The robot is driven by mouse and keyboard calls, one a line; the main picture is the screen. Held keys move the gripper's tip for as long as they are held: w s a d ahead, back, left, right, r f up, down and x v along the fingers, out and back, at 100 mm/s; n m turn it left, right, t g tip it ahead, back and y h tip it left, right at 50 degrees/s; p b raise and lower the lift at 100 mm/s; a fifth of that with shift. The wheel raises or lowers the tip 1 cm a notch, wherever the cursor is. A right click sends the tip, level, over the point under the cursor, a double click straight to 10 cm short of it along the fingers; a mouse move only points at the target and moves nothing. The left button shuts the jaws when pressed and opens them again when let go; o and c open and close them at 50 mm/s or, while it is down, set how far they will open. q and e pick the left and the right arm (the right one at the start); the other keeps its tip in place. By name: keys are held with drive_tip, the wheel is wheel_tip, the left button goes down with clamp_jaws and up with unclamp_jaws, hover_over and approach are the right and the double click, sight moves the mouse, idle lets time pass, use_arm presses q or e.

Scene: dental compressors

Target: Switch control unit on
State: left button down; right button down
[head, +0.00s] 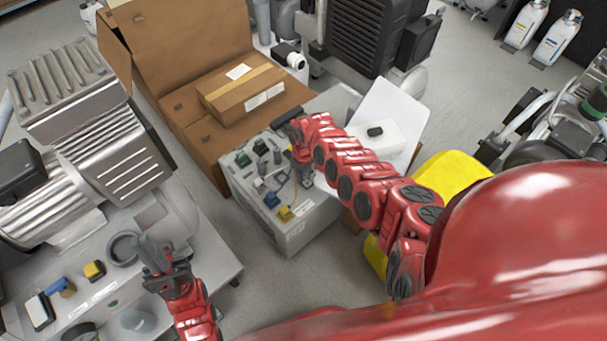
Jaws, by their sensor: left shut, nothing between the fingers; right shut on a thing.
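The control unit (303,236) is a light grey box near the middle of the head view. Its top panel carries several dark, green, blue and yellow fittings. My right gripper (297,152) is over the right part of the panel, shut on a small part there that the fingers mostly hide. I cannot tell what position that part is in. My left gripper (152,258) is shut and empty, above the grey table at the lower left, well apart from the control unit.
A large metal compressor (90,150) stands on the left table (215,265), with a ring (122,249) and small yellow and blue items. A cardboard box (240,92) sits behind the unit. A white panel (395,112) and a yellow object (452,174) are at right.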

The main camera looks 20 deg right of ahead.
sight(308, 183)
drive_tip(key=p, duration=0.2)
drive_tip(key=t+p, duration=0.1)
drive_tip(key=p, duration=0.1)
drive_tip(key=shift+s+r, duration=0.2)
drive_tip(key=shift+r, duration=0.2)
drive_tip(key=shift+d+f, duration=0.1)
drive_tip(key=shift+f, duration=0.05)
drive_tip(key=shift+w+f, duration=0.1)
drive_tip(key=shift+f, duration=0.05)
drive_tip(key=c, duration=0.6)
unclamp_jaws()
drive_tip(key=shift+c, duration=0.2)
wheel_tip(308, 183, up, 17)
drive_tip(key=s+p, duration=0.2)
drive_tip(key=p, duration=1)
drive_tip(key=shift+d, duration=0.35)
